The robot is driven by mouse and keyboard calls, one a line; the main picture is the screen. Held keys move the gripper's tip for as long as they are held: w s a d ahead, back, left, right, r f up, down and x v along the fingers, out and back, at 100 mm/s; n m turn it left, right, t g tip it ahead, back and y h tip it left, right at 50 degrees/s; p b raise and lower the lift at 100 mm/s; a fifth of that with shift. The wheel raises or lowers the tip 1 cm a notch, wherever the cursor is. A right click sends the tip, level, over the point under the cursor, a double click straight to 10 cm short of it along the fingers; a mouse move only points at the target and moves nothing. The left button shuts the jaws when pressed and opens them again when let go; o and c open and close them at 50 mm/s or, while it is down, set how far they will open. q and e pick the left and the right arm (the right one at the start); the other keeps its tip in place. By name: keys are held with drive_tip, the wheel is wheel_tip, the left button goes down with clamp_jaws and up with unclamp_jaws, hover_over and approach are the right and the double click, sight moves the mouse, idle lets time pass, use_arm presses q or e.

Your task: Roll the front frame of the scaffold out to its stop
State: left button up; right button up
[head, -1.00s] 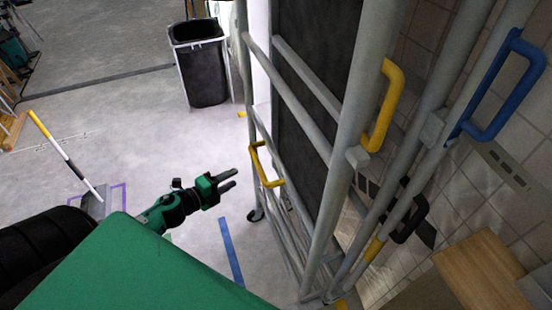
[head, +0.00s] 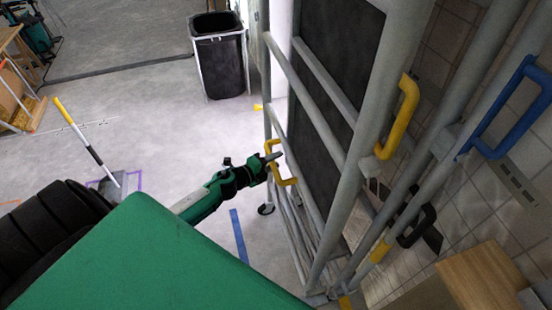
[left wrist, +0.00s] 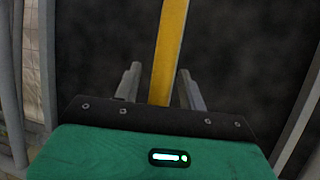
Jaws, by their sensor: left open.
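The scaffold's front frame (head: 318,105) is made of grey tubes and stands upright on the right in the head view. A yellow handle (head: 283,163) sits on its far side, and a second yellow handle (head: 400,115) sits on the nearer upright. My left gripper (head: 271,158) is at the far yellow handle. In the left wrist view the yellow bar (left wrist: 170,50) runs between the two open fingers (left wrist: 156,90). I cannot tell whether they touch it. My right gripper is not in view.
A black bin (head: 219,60) stands at the back. Blue tape (head: 239,237) marks the floor by the frame. A blue handle (head: 508,108) is on the right tubes. The floor left of the frame is mostly clear.

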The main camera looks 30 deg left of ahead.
use_arm(q)
drive_tip(key=shift+w+d+f, duration=0.15)
drive_tip(key=shift+w+d, duration=0.05)
drive_tip(key=shift+w, duration=0.3)
clamp_jaws()
